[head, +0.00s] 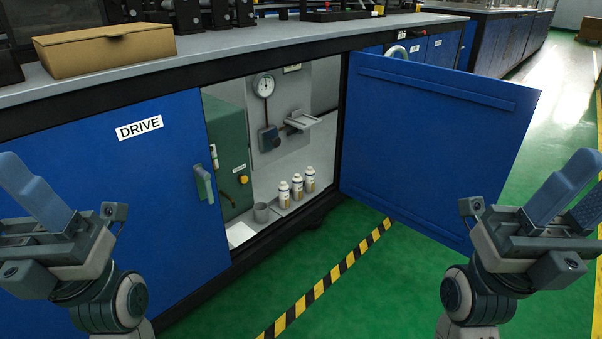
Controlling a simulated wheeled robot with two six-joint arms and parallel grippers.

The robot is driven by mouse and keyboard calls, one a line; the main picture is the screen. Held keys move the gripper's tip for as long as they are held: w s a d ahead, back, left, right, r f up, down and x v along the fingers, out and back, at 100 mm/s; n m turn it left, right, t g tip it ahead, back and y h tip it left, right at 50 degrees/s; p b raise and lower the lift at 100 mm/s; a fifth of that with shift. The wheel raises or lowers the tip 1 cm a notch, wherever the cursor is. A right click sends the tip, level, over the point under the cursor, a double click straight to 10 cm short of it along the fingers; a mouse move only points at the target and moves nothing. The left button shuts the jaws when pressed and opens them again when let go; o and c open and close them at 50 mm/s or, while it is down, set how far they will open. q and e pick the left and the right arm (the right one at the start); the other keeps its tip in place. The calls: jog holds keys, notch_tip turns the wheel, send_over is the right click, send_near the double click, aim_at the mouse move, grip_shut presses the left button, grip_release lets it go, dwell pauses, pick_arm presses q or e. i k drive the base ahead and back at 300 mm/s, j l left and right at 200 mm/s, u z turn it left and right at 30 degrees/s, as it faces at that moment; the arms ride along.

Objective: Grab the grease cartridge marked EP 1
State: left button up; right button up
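Several white cartridges with pale caps stand in a row on the floor of the open cabinet: one on the left (284,194), one in the middle (297,187) and one on the right (310,179). Their labels are too small to read, so I cannot tell which is EP 1. My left gripper (30,195) is at the left edge, in front of the DRIVE panel, and looks open and empty. My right gripper (578,192) is at the right edge, open and empty, its fingers apart. Both are far from the cartridges, with fingertips partly cut off.
A blue cabinet door (430,140) stands open to the right of the opening. A gauge (264,86) and bracket (300,121) hang above. A cardboard box (105,50) lies on the worktop.

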aim_at(283, 188)
jog(key=i+l+u, duration=0.1)
jog(key=l+u, duration=0.2)
jog(key=l, duration=0.6)
jog(key=l+u, duration=0.25)
jog(key=l, duration=0.6)
jog(key=i+l+u, duration=0.15)
jog(key=l, duration=0.25)
jog(key=i+l+u, duration=0.15)
jog(key=l, duration=0.3)
jog(key=l+u, duration=0.15)
jog(key=l, duration=0.25)
jog(key=i, duration=0.05)
